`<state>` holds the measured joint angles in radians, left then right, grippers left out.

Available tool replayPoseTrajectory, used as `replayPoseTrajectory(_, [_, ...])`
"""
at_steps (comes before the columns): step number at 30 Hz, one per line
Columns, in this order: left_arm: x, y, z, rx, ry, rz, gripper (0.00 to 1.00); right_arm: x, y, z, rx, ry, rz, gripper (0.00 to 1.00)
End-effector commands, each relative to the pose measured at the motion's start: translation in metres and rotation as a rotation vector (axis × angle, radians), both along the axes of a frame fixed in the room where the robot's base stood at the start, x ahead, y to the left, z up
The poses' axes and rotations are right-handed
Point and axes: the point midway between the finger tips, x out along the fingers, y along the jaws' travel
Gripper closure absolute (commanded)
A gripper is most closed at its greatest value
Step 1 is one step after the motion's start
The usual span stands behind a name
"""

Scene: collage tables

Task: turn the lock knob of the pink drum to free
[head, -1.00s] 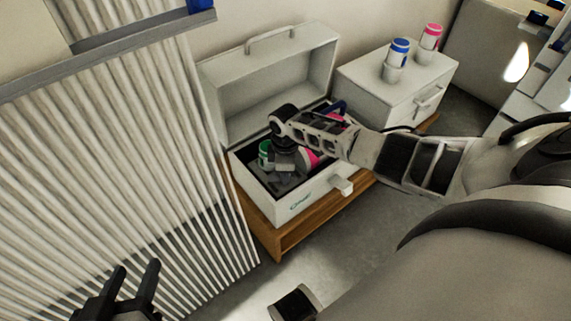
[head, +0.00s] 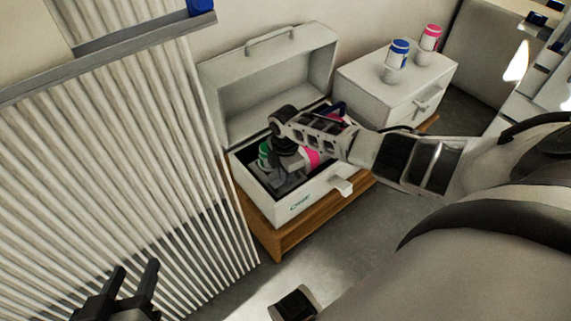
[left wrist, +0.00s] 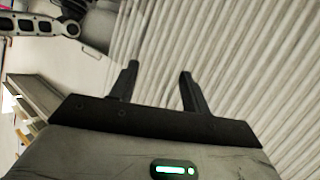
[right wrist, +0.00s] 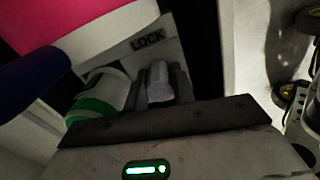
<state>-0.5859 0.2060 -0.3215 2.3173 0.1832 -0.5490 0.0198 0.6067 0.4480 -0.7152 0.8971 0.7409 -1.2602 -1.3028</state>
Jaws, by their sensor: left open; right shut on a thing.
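The pink drum (head: 313,157) is inside the open white box, partly hidden by my right arm; its pink and white side (right wrist: 95,18) fills the top left of the right wrist view. A plate marked LOCK (right wrist: 148,40) shows beside it. My right gripper (right wrist: 158,78) reaches down into the box, with its fingers shut on a small grey lock knob (right wrist: 158,88) just below the LOCK lettering. In the head view the knob is hidden by the gripper. My left gripper (head: 135,268) is open and empty, low at the left; it also shows in the left wrist view (left wrist: 159,70).
The white box (head: 256,190) stands on a wooden bench (head: 290,238), lid up. A green and white drum (head: 264,152) is in it. A white cabinet (head: 365,92) behind right carries a blue drum (head: 398,52) and a pink one (head: 430,38). A ribbed panel (head: 110,180) stands left.

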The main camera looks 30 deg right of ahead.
Motion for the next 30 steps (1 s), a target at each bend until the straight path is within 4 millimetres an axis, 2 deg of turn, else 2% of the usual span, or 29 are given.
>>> replayPoseTrajectory(11, [-0.002,-0.001,-0.002,0.003,0.004,-0.006,0.53,0.001,0.003,0.001,0.006,-0.003,0.004,0.98])
replayPoseTrajectory(12, [-0.002,-0.001,-0.002,0.002,0.004,-0.006,0.53,0.001,0.003,0.001,0.006,-0.003,0.004,0.64])
replayPoseTrajectory(13, [-0.002,-0.001,-0.002,0.002,0.004,-0.006,0.53,0.001,0.003,0.001,0.005,-0.003,0.004,0.55])
replayPoseTrajectory(14, [-0.002,-0.001,-0.002,0.002,0.005,-0.006,0.53,0.001,0.002,0.001,0.005,-0.003,0.003,0.53])
replayPoseTrajectory(23, [-0.002,-0.001,0.000,0.002,0.005,-0.007,0.53,0.000,0.001,0.003,0.002,-0.001,0.002,0.53])
replayPoseTrajectory(28, [-0.004,0.000,0.003,0.018,0.034,-0.010,0.53,0.001,0.001,0.025,0.002,-0.003,0.002,0.53])
replayPoseTrajectory(30, [-0.005,0.005,-0.006,0.040,0.083,-0.001,0.53,0.001,0.000,0.040,0.002,-0.004,0.002,0.53])
